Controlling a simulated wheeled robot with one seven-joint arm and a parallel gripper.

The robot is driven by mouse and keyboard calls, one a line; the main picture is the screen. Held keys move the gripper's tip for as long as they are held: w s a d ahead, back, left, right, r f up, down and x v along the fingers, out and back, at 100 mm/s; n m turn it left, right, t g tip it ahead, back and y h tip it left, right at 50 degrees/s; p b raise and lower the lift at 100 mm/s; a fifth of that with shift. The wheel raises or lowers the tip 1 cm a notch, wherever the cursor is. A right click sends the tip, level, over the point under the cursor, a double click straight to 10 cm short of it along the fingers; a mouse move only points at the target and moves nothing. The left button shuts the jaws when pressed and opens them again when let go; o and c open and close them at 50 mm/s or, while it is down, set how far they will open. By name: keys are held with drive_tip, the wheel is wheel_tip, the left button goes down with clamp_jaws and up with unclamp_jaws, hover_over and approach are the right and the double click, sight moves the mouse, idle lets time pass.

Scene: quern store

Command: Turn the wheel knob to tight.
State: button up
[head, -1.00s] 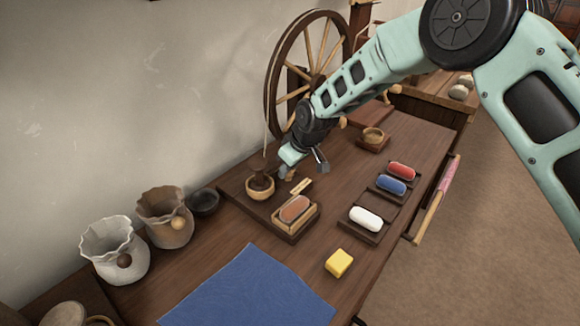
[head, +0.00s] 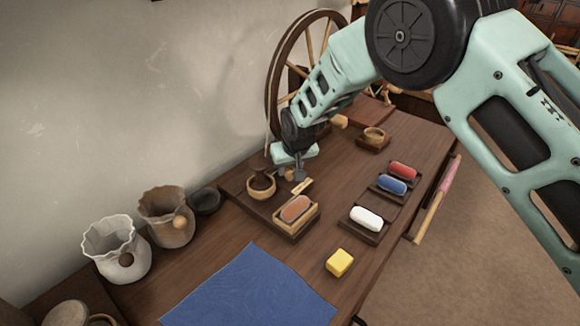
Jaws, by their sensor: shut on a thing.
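My gripper (head: 297,174) points down over the dark wooden board at the back of the table. It is shut on a small round wooden knob (head: 289,175), which is mostly hidden by the fingers. A small pale tag (head: 302,187) lies on the board just in front of the knob. Any tight mark is too small to read. The large spinning wheel (head: 291,75) stands behind, partly hidden by my arm.
A wooden cup (head: 261,186) stands left of the knob, and a box with a brown roll (head: 296,208) stands in front. Trays with red (head: 403,170), blue (head: 391,184) and white (head: 367,218) rolls lie to the right. A yellow block (head: 339,262) and blue cloth (head: 249,292) lie nearer.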

drive_tip(key=o, duration=1)
drive_tip(key=shift+c, duration=0.2)
drive_tip(key=v, duration=1.7)
drive_tip(key=shift+d+r, duration=0.1)
drive_tip(key=shift+r, duration=0.05)
